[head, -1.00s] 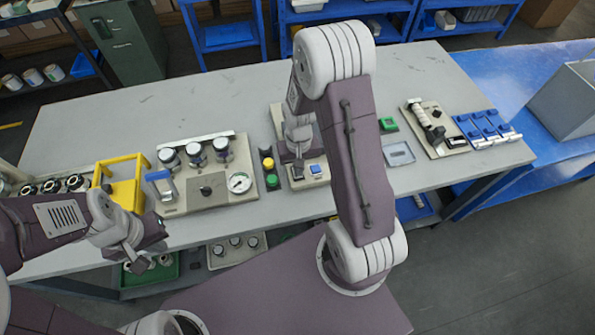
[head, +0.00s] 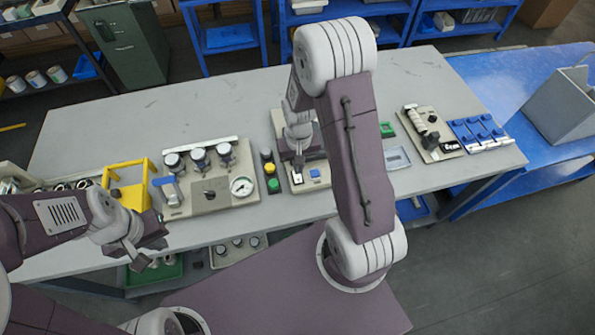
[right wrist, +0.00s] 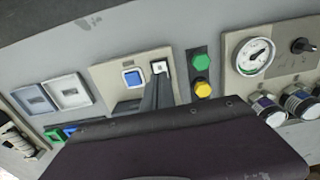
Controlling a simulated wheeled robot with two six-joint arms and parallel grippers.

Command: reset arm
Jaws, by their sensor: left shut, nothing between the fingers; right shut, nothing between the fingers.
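My left gripper (head: 138,258) is shut and empty, held low in front of the bench's near edge at the left. My right arm reaches over the middle of the bench. Its gripper (right wrist: 157,95) is shut and empty, with the fingertips just at or in front of a small white switch (right wrist: 160,67) on a beige panel (right wrist: 108,75). I cannot tell whether they touch it. A blue button (right wrist: 133,78) sits beside the switch; it also shows in the head view (head: 315,173). In the head view my right forearm hides part of this panel.
Left of it stand a strip with green (right wrist: 202,62) and yellow buttons, a panel with a gauge (head: 241,186) and several knobs, and a yellow frame (head: 128,185). A grey plate (head: 397,158), a handle panel (head: 432,135) and blue blocks (head: 478,131) lie right. The bench's back is clear.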

